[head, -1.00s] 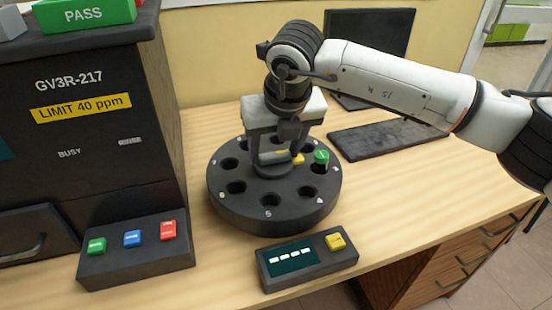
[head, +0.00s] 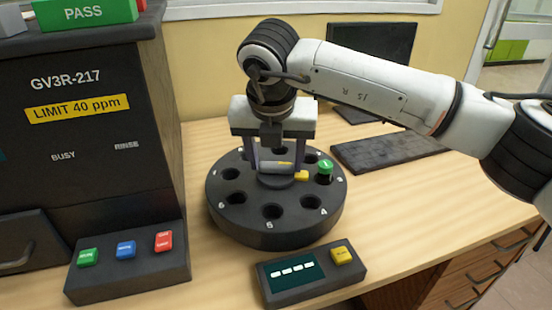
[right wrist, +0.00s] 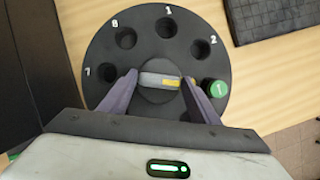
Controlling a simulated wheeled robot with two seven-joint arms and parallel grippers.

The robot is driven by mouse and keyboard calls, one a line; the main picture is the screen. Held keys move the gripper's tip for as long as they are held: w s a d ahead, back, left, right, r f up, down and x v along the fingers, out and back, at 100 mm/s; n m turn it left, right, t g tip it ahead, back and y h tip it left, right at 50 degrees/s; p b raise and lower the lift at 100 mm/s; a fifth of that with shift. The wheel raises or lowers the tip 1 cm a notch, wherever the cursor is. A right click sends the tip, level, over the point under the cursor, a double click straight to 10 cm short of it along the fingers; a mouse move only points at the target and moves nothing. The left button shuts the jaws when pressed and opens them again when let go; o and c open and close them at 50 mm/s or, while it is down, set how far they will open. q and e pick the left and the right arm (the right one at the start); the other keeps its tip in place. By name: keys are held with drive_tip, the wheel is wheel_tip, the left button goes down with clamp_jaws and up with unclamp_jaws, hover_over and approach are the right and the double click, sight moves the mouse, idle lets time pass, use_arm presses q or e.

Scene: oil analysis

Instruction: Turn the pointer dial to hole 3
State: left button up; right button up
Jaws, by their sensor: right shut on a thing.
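The pointer dial (head: 270,168) is a grey bar with a yellow mark at the centre of a round black carousel (head: 240,226). In the head view its yellow tip (head: 302,175) points right, roughly toward hole 3. A green-capped vial (head: 325,167) stands in that hole; the digit 3 is beside it. The right wrist view also shows the dial bar (right wrist: 155,80) and the green cap (right wrist: 215,89). My right gripper (head: 277,166) reaches down from above and is shut on the dial, with a finger at either end of the bar. My left gripper is not in view.
A black analyser (head: 80,150) stands at the left with a three-button box (head: 128,272) before it. A small display box (head: 310,272) with a yellow button sits in front of the carousel. A keyboard (head: 390,148) and monitor are behind right. Bare table lies right of the carousel.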

drive_tip(key=o, duration=1)
drive_tip(key=shift+o, duration=0.2)
drive_tip(key=v, duration=1)
drive_tip(key=shift+r+p, duration=0.25)
drive_tip(key=shift+p, duration=0.15)
